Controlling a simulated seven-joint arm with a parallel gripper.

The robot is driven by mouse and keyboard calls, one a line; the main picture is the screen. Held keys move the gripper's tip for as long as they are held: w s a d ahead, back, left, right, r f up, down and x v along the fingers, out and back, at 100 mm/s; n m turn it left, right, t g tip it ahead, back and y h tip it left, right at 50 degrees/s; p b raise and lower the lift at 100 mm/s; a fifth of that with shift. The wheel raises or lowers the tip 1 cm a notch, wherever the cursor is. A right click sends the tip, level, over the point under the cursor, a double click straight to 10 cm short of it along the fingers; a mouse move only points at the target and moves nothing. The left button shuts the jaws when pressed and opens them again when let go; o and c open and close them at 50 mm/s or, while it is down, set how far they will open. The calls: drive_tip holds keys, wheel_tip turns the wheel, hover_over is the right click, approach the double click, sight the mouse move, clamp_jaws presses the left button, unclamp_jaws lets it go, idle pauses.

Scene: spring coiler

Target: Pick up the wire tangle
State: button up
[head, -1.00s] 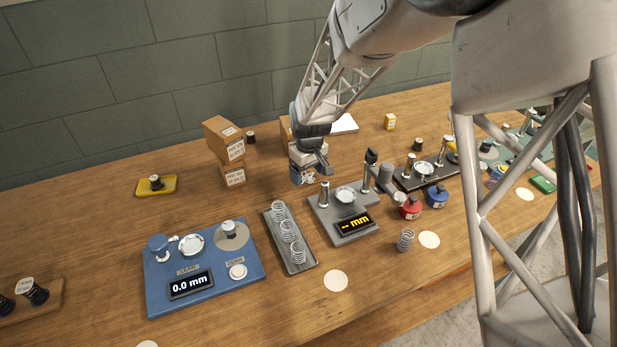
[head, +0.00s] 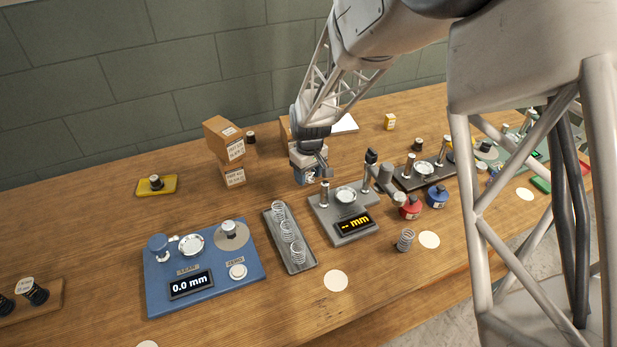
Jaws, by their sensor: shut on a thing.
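My gripper (head: 314,176) is over the back middle of the bench, behind the grey gauge with the amber "-- mm" display. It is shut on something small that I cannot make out. No wire tangle can be told apart in the head view; the gripper and arm hide that spot.
A tray (head: 296,262) of coil springs lies in front, left of the grey gauge (head: 352,226). A blue gauge (head: 216,284) stands farther left. Stacked cartons (head: 222,140) stand behind to the left.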

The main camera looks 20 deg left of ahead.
drive_tip(key=shift+r, duration=0.1)
drive_tip(key=shift+c, duration=0.4)
drive_tip(key=shift+r, duration=4.9)
drive_tip(key=shift+w, duration=0.1)
